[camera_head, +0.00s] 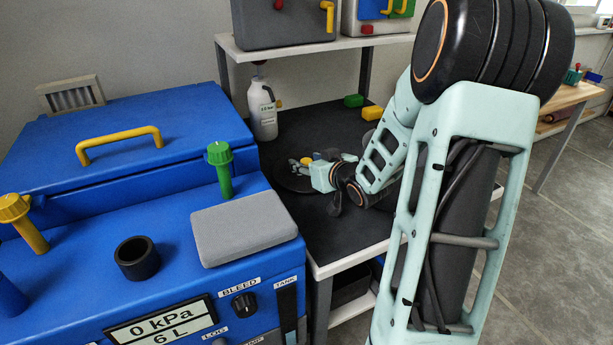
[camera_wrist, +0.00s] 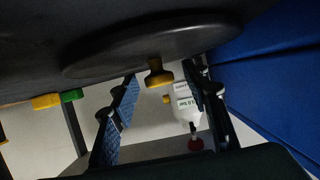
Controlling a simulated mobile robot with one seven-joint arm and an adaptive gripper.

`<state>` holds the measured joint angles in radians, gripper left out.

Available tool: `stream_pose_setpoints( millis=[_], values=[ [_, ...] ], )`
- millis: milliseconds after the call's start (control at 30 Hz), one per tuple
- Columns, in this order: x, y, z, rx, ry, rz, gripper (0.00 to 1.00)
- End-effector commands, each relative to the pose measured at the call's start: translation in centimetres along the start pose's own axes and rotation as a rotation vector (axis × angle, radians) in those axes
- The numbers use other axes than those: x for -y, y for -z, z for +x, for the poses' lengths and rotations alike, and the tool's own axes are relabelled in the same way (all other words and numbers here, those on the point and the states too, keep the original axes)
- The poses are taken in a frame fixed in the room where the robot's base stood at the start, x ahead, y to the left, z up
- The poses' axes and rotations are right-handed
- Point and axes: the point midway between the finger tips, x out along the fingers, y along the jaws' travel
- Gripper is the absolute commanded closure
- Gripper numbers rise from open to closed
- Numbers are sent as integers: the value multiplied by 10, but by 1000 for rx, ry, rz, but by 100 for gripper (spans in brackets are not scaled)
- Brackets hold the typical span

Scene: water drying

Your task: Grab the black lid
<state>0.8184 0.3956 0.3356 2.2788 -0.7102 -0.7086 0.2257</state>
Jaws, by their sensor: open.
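The black lid (camera_head: 291,184) is a flat round disc with a yellow knob (camera_head: 306,160), lying on the black tabletop. In the wrist view, which looks upside down, the lid (camera_wrist: 150,48) spans the top and its yellow knob (camera_wrist: 157,75) hangs between my finger pads. My gripper (camera_head: 303,164) is low over the lid, reaching in from the right. Its fingers are apart, one on each side of the knob, with gaps visible in the wrist view. My gripper and wrist hide part of the lid in the head view.
A white bottle (camera_head: 262,112) stands behind the lid. Green (camera_head: 354,100) and yellow (camera_head: 372,113) blocks lie at the back of the black tabletop (camera_head: 335,238). A blue machine (camera_head: 120,220) with a green valve (camera_head: 221,168) borders the left. A shelf (camera_head: 330,43) overhangs the back.

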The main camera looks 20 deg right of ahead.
Motion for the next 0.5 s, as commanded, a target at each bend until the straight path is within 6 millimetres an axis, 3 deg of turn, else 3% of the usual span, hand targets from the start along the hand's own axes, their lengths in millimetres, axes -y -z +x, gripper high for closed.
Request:
stream_pose_setpoints(
  millis=[300,500],
  values=[
    [0,1,8,0,1,0,57],
    [0,1,8,0,0,0,78]
  ],
)
